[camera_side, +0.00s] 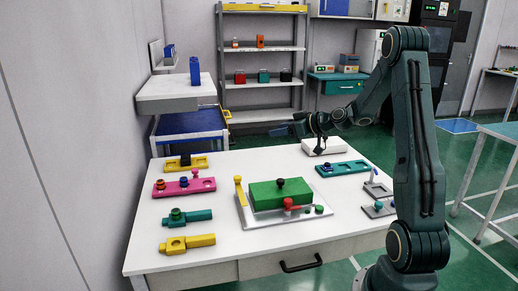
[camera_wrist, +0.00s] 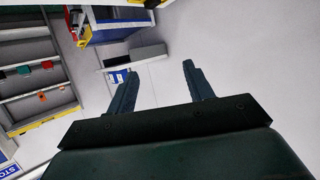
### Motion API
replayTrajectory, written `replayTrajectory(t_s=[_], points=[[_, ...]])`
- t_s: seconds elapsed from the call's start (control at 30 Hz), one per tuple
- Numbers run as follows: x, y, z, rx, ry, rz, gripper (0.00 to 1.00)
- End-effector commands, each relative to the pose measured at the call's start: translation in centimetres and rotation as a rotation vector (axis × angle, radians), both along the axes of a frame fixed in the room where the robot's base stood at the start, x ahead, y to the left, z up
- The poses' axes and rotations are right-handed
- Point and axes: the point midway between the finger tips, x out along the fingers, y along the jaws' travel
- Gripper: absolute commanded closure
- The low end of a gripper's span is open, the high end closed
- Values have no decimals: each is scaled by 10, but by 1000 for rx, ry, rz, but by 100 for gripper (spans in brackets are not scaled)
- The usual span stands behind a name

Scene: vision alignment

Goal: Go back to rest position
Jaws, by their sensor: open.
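My gripper (camera_side: 284,130) is raised above the back edge of the white table (camera_side: 220,260) in the side view, pointing left. In the wrist view my gripper (camera_wrist: 158,76) has its two dark fingers spread apart, with nothing between them. It touches none of the things on the table. The arm folds over from its base at the table's right side.
The table carries a green block (camera_side: 280,197) on a grey plate, a pink holder (camera_side: 184,187), a yellow holder (camera_side: 187,243) and a teal holder (camera_side: 343,169). A wall shelf (camera_side: 176,88) and a rack (camera_side: 262,82) stand behind. Space around the gripper looks clear.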

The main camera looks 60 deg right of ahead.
Motion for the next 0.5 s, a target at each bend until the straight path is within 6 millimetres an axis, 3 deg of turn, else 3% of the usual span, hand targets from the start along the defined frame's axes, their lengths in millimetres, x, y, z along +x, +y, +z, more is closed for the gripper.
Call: replayTrajectory(t_s=[0.27, 0.5], points=[[8, 49, 14, -11, 83, 73, 48], [2, 122, 31, -27, 225, 154, 48]])
